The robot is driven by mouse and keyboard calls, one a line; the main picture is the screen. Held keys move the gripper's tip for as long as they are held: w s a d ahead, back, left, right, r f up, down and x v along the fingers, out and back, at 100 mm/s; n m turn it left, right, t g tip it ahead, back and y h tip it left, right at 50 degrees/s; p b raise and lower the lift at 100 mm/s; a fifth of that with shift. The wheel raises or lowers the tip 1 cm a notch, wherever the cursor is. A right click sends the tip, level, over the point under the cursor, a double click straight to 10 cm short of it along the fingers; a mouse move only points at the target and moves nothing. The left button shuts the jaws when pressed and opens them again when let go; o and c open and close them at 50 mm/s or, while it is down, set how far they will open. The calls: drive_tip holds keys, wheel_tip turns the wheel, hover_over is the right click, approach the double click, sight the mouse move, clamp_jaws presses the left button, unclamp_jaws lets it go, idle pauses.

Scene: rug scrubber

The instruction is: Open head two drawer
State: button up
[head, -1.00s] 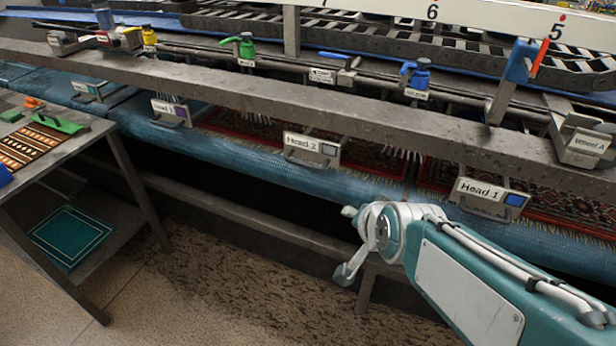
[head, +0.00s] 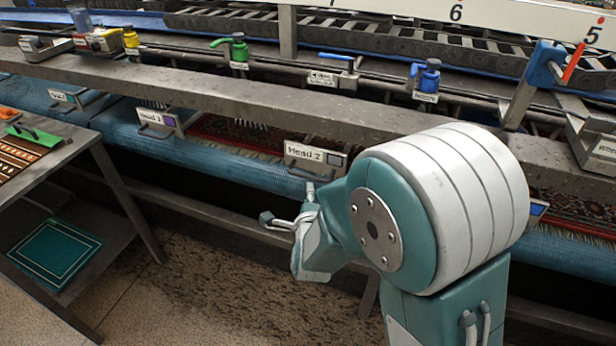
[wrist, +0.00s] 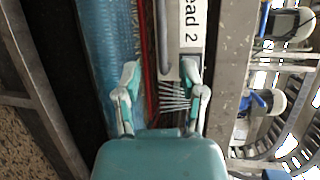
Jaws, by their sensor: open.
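The Head 2 drawer (head: 312,155) has a pale label plate with a bar handle below it and sits under the grey beam, at the middle of the head view. In the wrist view its label (wrist: 192,18) and grey handle bar (wrist: 163,35) show at the top, ahead of my fingers. My gripper (head: 288,205) is open and empty, in front of and below the Head 2 drawer in the head view. In the wrist view my gripper (wrist: 160,75) has its two fingers spread, with the handle bar lying roughly between their lines, apart from them. My arm hides most of the Head 1 drawer.
The Head 3 drawer (head: 160,122) is to the left. The grey beam (head: 220,95) runs above the drawers. A blue roller (head: 220,160) lies below them. A worktable (head: 75,148) stands at left. Dark floor space lies below.

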sight(309, 178)
drive_tip(key=w, duration=0.2)
drive_tip(key=w+f, duration=0.1)
drive_tip(key=w, duration=0.5)
drive_tip(key=shift+w+f, duration=0.1)
drive_tip(key=shift+f, duration=0.2)
drive_tip(key=shift+w+a, duration=0.1)
drive_tip(key=shift+w, duration=0.15)
clamp_jaws()
